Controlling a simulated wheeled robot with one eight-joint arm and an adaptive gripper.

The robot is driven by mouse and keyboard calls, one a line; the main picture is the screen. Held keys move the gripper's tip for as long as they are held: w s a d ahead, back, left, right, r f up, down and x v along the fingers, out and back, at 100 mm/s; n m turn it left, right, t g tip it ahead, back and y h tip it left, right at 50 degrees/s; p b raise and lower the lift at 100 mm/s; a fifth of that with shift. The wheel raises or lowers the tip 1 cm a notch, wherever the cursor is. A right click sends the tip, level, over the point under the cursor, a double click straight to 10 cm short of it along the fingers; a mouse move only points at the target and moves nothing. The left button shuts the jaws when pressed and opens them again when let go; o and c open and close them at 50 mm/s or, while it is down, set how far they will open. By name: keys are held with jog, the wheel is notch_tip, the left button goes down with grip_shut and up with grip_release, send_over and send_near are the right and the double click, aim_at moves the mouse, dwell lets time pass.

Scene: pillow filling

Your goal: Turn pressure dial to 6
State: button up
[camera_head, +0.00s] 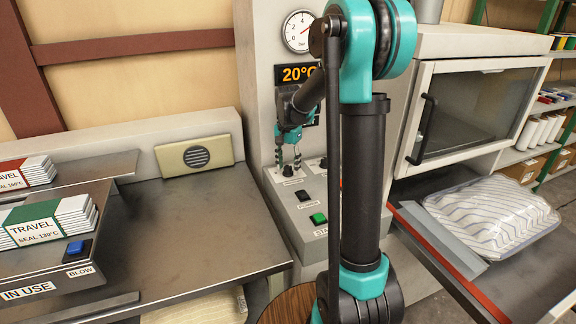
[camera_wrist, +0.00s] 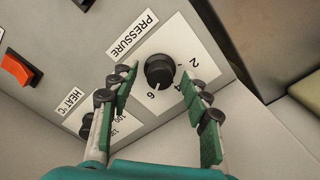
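The pressure dial (camera_wrist: 159,70) is a round black knob on a white scale plate marked 2, 4 and 6, beside a PRESSURE label (camera_wrist: 132,33). My gripper (camera_wrist: 158,100) is open and empty, with one green-padded finger on each side of the dial. I see no clear contact with the knob. In the head view my gripper (camera_head: 288,158) points down over the left knob (camera_head: 288,170) on the grey machine's panel. The round pressure gauge (camera_head: 299,31) stands above; its exact reading is too small to tell.
The HEAT dial (camera_wrist: 87,121) is close by, partly hidden by my left finger. A red rocker switch (camera_wrist: 17,67) lies farther left. The panel also has a green button (camera_head: 319,218) and a dark button (camera_head: 303,195). A 20°C display (camera_head: 298,74) sits above.

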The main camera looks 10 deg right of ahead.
aim_at(288, 167)
notch_tip(288, 167, up, 12)
dwell(0.6)
